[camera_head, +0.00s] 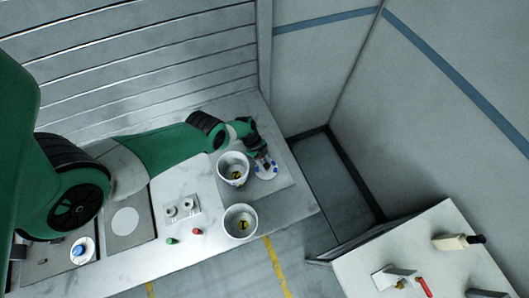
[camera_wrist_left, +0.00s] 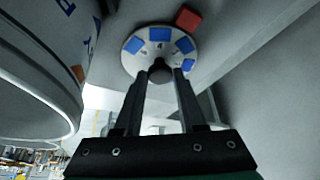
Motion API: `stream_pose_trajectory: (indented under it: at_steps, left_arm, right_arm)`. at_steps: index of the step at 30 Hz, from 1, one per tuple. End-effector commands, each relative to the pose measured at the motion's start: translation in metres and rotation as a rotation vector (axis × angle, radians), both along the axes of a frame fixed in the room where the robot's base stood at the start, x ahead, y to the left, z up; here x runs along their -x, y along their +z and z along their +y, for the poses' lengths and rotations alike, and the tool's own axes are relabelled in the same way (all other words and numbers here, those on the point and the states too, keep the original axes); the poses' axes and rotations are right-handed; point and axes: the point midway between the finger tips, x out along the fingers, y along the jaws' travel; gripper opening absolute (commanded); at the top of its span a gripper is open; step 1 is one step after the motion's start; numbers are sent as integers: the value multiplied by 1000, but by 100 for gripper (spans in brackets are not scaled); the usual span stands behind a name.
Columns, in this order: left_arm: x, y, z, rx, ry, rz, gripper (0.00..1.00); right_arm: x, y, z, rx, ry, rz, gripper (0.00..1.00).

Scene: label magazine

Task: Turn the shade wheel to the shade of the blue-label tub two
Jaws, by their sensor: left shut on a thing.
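The shade wheel (camera_head: 267,175) is a small white disc with blue patches on the worktop, right of a white tub (camera_head: 222,172). In the left wrist view the shade wheel (camera_wrist_left: 132,62) shows blue patches of differing shades and small numerals, with a dark knob (camera_wrist_left: 160,70) at its middle. A red marker (camera_wrist_left: 188,18) sits just beyond its rim. My left gripper (camera_head: 265,162) is over the wheel, and its fingers (camera_wrist_left: 160,80) are shut on the knob. A second white tub (camera_head: 229,228) stands nearer the front edge. My right gripper is not in view.
The near tub's wall (camera_wrist_left: 35,60) is close on the left in the wrist view. Two small knobs on a plate (camera_head: 181,208), a green piece (camera_head: 172,241) and a red piece (camera_head: 196,231) are farther left. A separate table (camera_head: 450,275) stands at the lower right.

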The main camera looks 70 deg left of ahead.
Motion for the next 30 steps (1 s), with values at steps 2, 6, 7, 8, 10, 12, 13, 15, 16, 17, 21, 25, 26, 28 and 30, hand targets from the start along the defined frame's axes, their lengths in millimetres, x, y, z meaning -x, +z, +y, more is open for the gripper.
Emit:
stream_pose_trajectory:
  at_steps: [2, 6, 7, 8, 10, 12, 13, 15, 16, 17, 21, 25, 26, 28, 30]
  left_arm:
    - [0, -3, 1, -6, -35, 0, 0]
    - [0, -2, 0, -9, -78, -1, 0]
    - [0, -2, 0, -9, -84, -2, 0]
    - [0, -2, 0, -9, -90, -2, 0]
    - [0, -1, 0, -9, -99, -2, 0]
    - [0, -1, 0, -9, -103, -2, 0]
    - [0, -1, 0, -9, -104, -2, 0]
    - [0, -1, 0, -9, -105, -2, 0]
    - [0, -1, 0, -9, -105, -2, 0]
    - [0, -1, 0, -9, -105, -2, 0]
    - [0, 0, 0, -7, -105, -1, 0]
    - [0, 0, -1, -7, -104, -1, 54]
    - [0, 0, -1, -7, -104, -1, 59]
    - [0, 0, 0, -7, -104, -1, 69]
    - [0, 0, 0, -8, -104, -2, 69]
  right_arm:
    - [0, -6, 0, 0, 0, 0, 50]
    - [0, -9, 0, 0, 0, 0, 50]
    - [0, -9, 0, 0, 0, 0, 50]
    - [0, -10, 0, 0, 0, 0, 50]
    - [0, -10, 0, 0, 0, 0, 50]
    - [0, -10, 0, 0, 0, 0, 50]
    - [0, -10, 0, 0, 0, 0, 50]
    - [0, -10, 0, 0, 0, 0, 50]
    - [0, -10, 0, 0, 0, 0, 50]
    - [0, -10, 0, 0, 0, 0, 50]
    - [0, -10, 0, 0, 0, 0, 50]
    - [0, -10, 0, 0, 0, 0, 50]
    - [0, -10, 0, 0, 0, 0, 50]
    - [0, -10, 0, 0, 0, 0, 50]
    - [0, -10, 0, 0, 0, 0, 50]
